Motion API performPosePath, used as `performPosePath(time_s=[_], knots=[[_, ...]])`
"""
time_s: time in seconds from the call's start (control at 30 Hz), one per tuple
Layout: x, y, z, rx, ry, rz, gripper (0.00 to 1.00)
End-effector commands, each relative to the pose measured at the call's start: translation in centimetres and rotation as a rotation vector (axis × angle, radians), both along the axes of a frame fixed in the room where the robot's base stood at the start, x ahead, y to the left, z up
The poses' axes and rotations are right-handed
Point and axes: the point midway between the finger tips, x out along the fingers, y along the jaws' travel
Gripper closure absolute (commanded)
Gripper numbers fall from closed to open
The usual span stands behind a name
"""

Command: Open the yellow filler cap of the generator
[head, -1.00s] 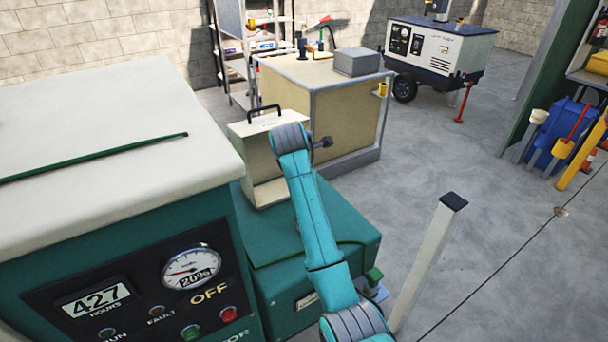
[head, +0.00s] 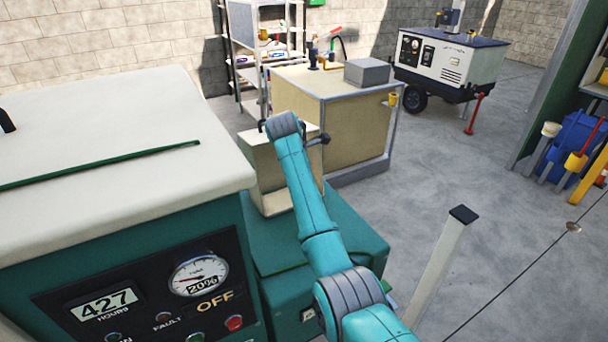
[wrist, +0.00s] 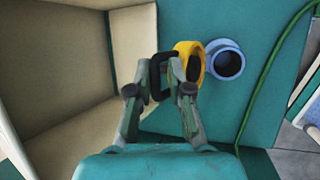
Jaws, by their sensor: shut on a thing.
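In the wrist view the yellow filler cap (wrist: 188,58) stands on edge, tilted off to the left of the blue filler neck (wrist: 227,63). The neck's round dark mouth is uncovered. My gripper (wrist: 168,68) has its two fingers closed around a black loop handle (wrist: 155,82) beside the cap, which looks like the cap's own. The fingers partly hide the cap; whether a hinge joins it to the neck cannot be told. In the head view the cap, neck and gripper are hidden. The generator's control panel (head: 150,292) reads OFF, with a 20% gauge.
A cream open-fronted box (head: 262,180) stands on the teal housing (head: 345,235), close to my arm; its wall (wrist: 80,110) is left of my gripper. A green hose (wrist: 262,80) runs right of the neck. A pale post (head: 440,262) rises at right. Floor beyond is open.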

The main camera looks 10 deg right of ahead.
Motion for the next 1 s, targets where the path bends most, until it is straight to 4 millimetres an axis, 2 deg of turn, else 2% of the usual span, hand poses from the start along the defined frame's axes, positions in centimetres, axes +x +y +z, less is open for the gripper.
performPosePath(time_s=[0.03, 0.17, 0.2, 0.23, 0.7, 0.87, 1.0], knots=[[-0.1, -0.3, -0.6, -0.003, 0.008, 0.000, 1.00], [-0.1, -0.3, -0.7, -0.003, 0.009, -0.001, 1.00], [-0.1, -0.3, -0.7, -0.003, 0.009, -0.001, 0.71], [-0.1, -0.3, -0.7, -0.003, 0.009, -0.001, 0.65], [-0.2, 0.0, 0.0, 0.000, 0.003, 0.000, 0.65], [-0.8, 0.6, 1.8, 0.000, 0.000, 0.000, 0.65], [-1.8, 1.4, 4.3, 0.000, 0.000, -0.001, 0.65]])
